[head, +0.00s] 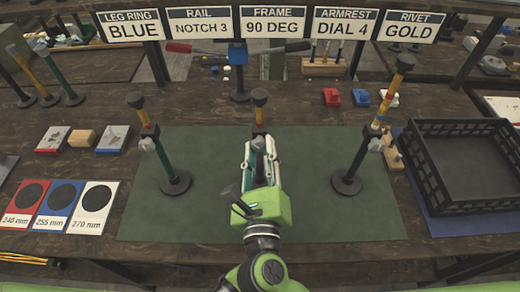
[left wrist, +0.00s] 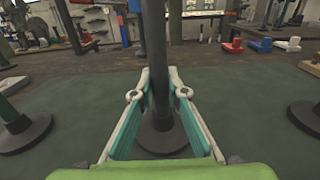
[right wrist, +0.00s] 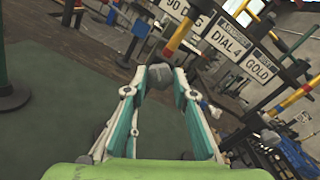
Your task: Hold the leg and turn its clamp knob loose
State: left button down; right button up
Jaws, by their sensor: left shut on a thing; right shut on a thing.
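The middle leg (head: 259,116) stands upright on the green mat, with a black top and a yellow upper section. Its dark lower tube (left wrist: 154,45) and round black base (left wrist: 165,140) show in the left wrist view. My left gripper (left wrist: 159,78) is shut on that tube, one finger on each side. The grey clamp knob (right wrist: 157,76) is between the fingertips of my right gripper (right wrist: 160,72), which is shut on it. In the head view my grippers overlap in front of this leg, hiding its lower part and base.
Other legs stand on the mat (head: 220,222) at left (head: 166,160) and right (head: 362,150). A black crate (head: 463,190) is at far right. Coloured size cards (head: 60,203) lie at left. Signs (head: 272,22) hang across the back. Bare mat lies between the legs.

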jog(key=n, duration=0.6)
jog(key=shift+n, duration=0.3)
dwell(0.5)
jog(key=o, duration=1.1)
jog(key=shift+s, duration=0.1)
jog(key=s, duration=1.2)
jog(key=shift+d, duration=0.1)
jog(key=shift+w, duration=0.1)
